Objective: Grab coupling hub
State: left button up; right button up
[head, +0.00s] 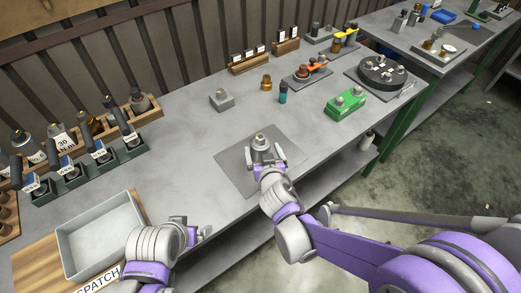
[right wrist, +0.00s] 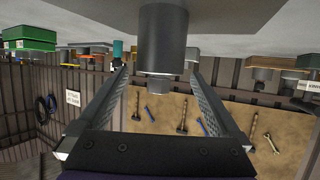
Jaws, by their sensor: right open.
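The coupling hub appears to be the grey metal cylindrical part (head: 260,142) standing on the dark grey mat (head: 235,170) on the bench. In the right wrist view, whose picture is upside down, a dark grey cylinder (right wrist: 163,40) with a small stub sits between the finger ends. My right gripper (head: 266,161) is open, its fingers on either side of the part; I cannot tell whether they touch it. My left gripper (head: 193,231) is low over the bench beside the tray, away from the part; its jaw opening is unclear.
An empty grey tray (head: 75,231) lies on a wooden board at front left. Green bins and bottles (head: 120,152) line the left back. A grey block (head: 221,100), brass part (head: 266,83), teal cylinder (head: 283,94), green box (head: 346,103) and round black fixture (head: 382,72) stand behind.

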jog(key=x, duration=0.5)
jog(key=shift+s+f, duration=0.1)
jog(key=shift+f, duration=0.15)
jog(key=shift+c, duration=0.3)
jog(key=shift+r, duration=0.1)
grip_shut()
